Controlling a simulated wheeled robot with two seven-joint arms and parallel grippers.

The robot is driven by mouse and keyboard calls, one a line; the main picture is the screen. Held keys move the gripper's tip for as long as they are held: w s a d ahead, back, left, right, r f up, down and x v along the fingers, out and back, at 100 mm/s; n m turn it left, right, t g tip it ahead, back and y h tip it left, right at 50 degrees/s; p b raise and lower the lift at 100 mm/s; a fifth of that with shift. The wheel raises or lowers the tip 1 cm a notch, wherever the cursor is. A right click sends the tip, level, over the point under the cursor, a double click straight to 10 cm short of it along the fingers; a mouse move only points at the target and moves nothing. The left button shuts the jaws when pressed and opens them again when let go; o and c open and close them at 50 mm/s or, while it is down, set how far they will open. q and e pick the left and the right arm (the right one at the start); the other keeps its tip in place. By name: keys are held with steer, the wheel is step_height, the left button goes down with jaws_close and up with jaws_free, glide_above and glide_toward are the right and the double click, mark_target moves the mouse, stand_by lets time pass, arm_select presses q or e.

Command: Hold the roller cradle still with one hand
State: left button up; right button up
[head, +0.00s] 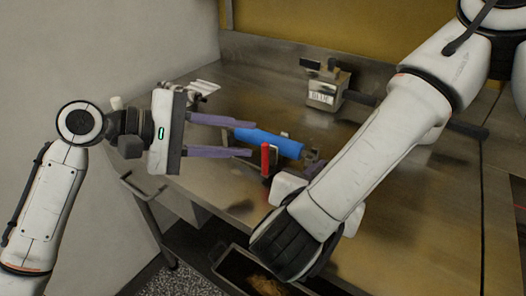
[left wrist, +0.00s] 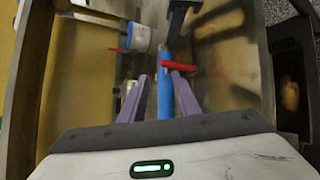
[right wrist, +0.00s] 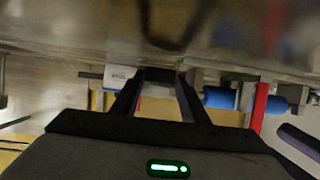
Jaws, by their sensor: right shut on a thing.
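The blue roller (head: 268,142) lies over the metal table with a red upright bar (head: 265,160) beside it. My left gripper (head: 245,138) has its purple fingers apart, one on each side of the roller's near end. In the left wrist view the roller (left wrist: 165,85) runs between the fingers, with a visible gap and the red bar (left wrist: 180,66) across it. My right gripper (right wrist: 158,78) is shut on a dark part at the roller's far end, apparently the roller cradle (right wrist: 160,72). In the head view my right forearm hides most of this grip.
A metal box with a white label (head: 322,98) stands behind the roller. Pale pieces (head: 203,87) lie at the table's back left. The metal table (head: 400,225) has bare room at right. A dark bin (head: 232,262) sits below the front edge.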

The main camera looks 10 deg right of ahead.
mark_target(263, 148)
arm_select(q)
steer(key=s+d+r+m+y, duration=0.15)
steer(key=r+m+y, duration=0.3)
steer(key=m, duration=0.45)
steer(key=s+r+m+y, duration=0.3)
steer(key=m+y, duration=0.3)
steer(key=m, duration=0.2)
steer(key=shift+t, duration=0.3)
steer(key=x, duration=1.1)
steer(key=shift+w+d+f, duration=0.25)
steer(key=shift+c, duration=0.4)
jaws_close()
